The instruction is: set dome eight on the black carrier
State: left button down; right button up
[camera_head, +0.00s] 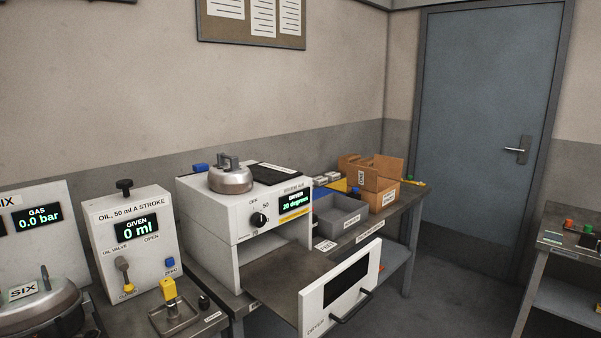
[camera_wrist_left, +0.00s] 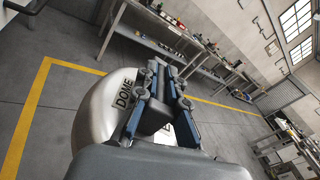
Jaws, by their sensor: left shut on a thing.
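In the left wrist view my left gripper (camera_wrist_left: 164,95) is shut on a pale metal dome (camera_wrist_left: 98,115). The dome's label begins with "DOME"; the fingers hide the rest, so I cannot read its number. No gripper shows in the head view. There, a small metal dome-shaped lid (camera_head: 231,180) with a grey handle sits on top of the dryer, beside a flat black panel (camera_head: 280,171). Another dome (camera_head: 38,306), tagged SIX, stands at lower left. I cannot make out a black carrier for certain.
The wrist view shows open floor (camera_wrist_left: 55,120) and workbenches.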

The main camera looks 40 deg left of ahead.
aim_at(265, 171)
jog(key=i+l+z, duration=0.1)
jog(key=i+z, duration=0.4)
jog(key=i, duration=2.2)
jog(key=u, duration=0.4)
jog(key=i+u, duration=0.1)
jog(key=u, duration=0.25)
jog(key=l+u, duration=0.1)
jog(key=u, duration=0.3)
jog(key=i+u, duration=0.1)
jog(key=u, duration=0.25)
